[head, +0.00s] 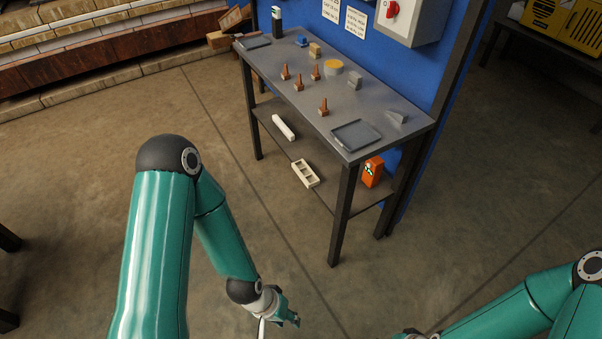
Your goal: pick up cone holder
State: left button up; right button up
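A white holder with several square openings (305,174) lies on the lower shelf (322,192) of the workbench; it looks like the cone holder. Several brown cones (323,107) stand upright on the grey bench top, above the shelf. My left gripper (289,318) is low near the bottom edge of the head view, over the floor and well apart from the holder. It is small and seen from above, so I cannot tell whether it is open or shut. My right arm comes in at the lower right; its gripper is below the picture edge.
The bench top (290,70) overhangs the shelf, and a front leg (342,215) stands right of the holder. A white cylinder (284,128) and an orange box (371,171) are also on the shelf. A dark tray (356,135) lies on top. The floor in front is clear.

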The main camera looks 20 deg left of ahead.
aim_at(310, 179)
jog(key=z, duration=0.1)
jog(key=i, duration=1.5)
jog(key=u, duration=0.1)
